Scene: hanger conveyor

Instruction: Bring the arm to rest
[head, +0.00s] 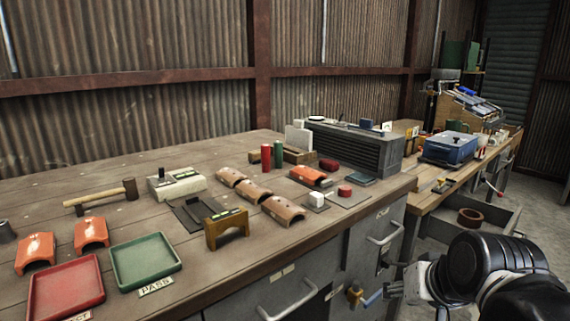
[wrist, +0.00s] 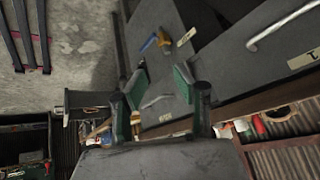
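My arm shows at the lower right of the head view, beside the front of the workbench (head: 120,205).
A brass-coloured fitting with a blue part (head: 355,296) sticks out from the cabinet near my gripper. Drawer handles (head: 385,232) also stick out. A second bench with an open drawer (head: 475,225) stands at right. Clear concrete floor (head: 545,215) lies beyond it.

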